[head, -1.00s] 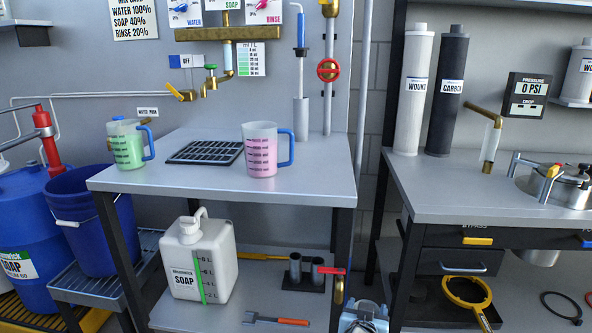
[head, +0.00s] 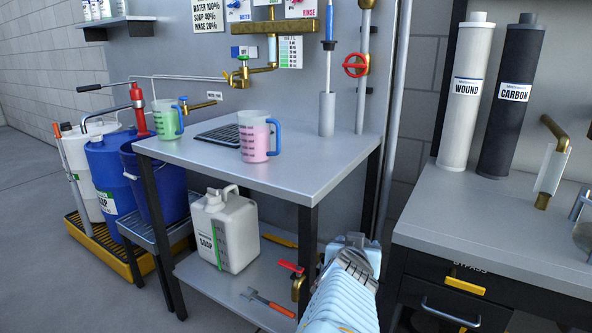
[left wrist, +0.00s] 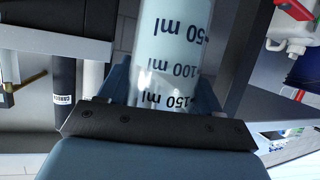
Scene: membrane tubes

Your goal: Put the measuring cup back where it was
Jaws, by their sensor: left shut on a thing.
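My left gripper (left wrist: 165,105) is shut on a pale, clear measuring cup (left wrist: 178,50) with black ml marks, seen in the left wrist view. The marks appear upside down there, and part of the cup is hidden behind the gripper. In the head view my left arm's end is low in front of the table's right side; the held cup cannot be made out clearly there. Two handled jugs stand on the grey table (head: 190,153): one with green liquid (head: 167,120) and one with pink liquid (head: 255,140). My right gripper is not in view.
The table's front is bare. A white soap can (head: 227,235) stands on the lower shelf (head: 215,290). A second bench (head: 480,225) with two filter cartridges is at right. Blue drums are at left.

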